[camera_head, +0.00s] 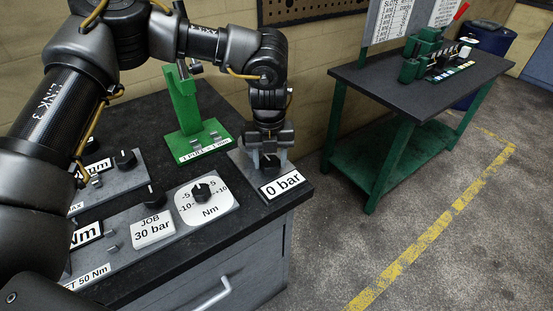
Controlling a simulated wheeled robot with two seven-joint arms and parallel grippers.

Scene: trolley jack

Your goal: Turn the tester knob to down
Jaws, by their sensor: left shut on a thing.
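My left gripper (270,153) points down over the small grey unit with the "0 bar" display (282,185), at the right end of the dark bench. Its fingers are shut on the black knob (270,163) of that unit, just behind the display. The fingers hide most of the knob, so I cannot tell which way it points. My right gripper is not in view.
A green stand (185,105) labelled "1 pull" stands on the bench behind. A dial marked in Nm (207,203), a "Job 30 bar" plate (152,229) and other knobs sit at left. A green-legged table (425,85) stands at right beyond open floor.

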